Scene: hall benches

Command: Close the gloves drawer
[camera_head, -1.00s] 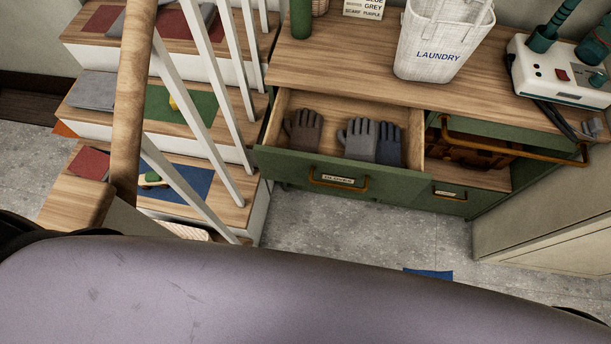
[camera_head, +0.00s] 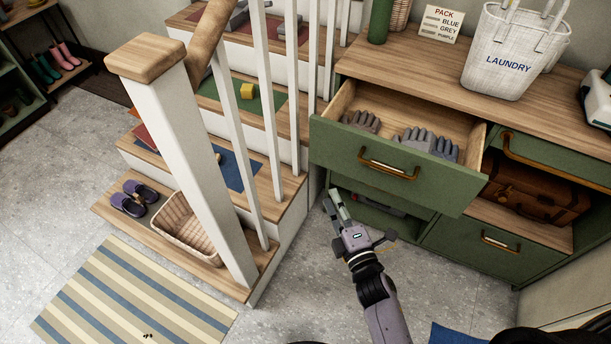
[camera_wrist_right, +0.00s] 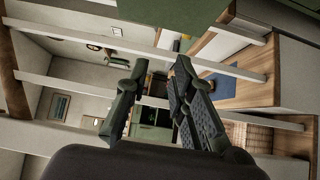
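The gloves drawer (camera_head: 385,165), green-fronted with a brass handle (camera_head: 388,170), is pulled open from the dresser in the head view. Brown gloves (camera_head: 362,121) and grey and blue-grey gloves (camera_head: 428,142) lie inside it. My right gripper (camera_head: 334,198) is below and in front of the drawer front, apart from it, beside the stair rail. In the right wrist view its two fingers (camera_wrist_right: 162,68) stand apart with nothing between them. My left gripper is not in view.
White balusters and a newel post (camera_head: 185,150) stand left of the drawer. A laundry basket (camera_head: 508,55) and a sign (camera_head: 443,22) stand on the dresser top (camera_head: 420,75). An open compartment holds a brown case (camera_head: 535,190). Bare floor lies around my right arm.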

